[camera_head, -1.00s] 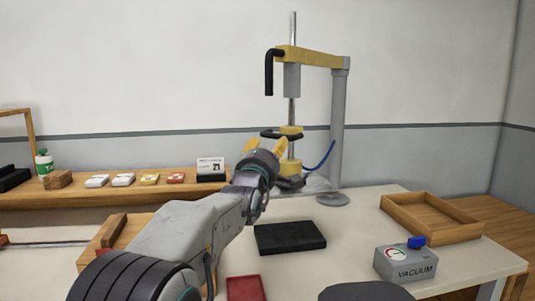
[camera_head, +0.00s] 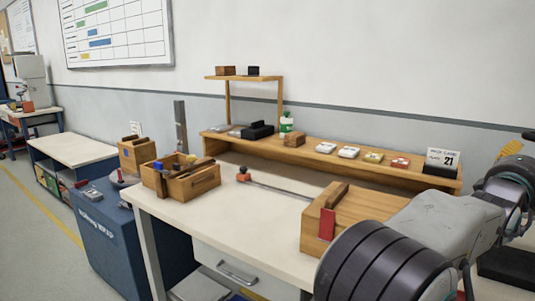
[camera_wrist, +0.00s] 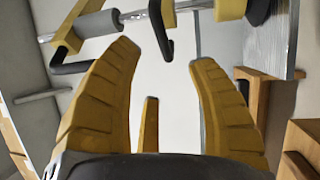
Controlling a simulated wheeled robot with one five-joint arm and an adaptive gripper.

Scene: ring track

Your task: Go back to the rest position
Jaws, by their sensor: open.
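My arm reaches across the lower right of the head view, over the bench. Yellow and black press parts (camera_wrist: 162,22) show beyond the fingertips in the wrist view. I cannot tell how far they are from the fingers.
A wooden box (camera_head: 352,215) with a red piece stands on the bench beside my arm. A wooden caddy (camera_head: 195,183) sits at the bench's left end. A raised shelf (camera_head: 390,177) with several small boxes runs along the back. A blue cabinet (camera_head: 105,240) stands left.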

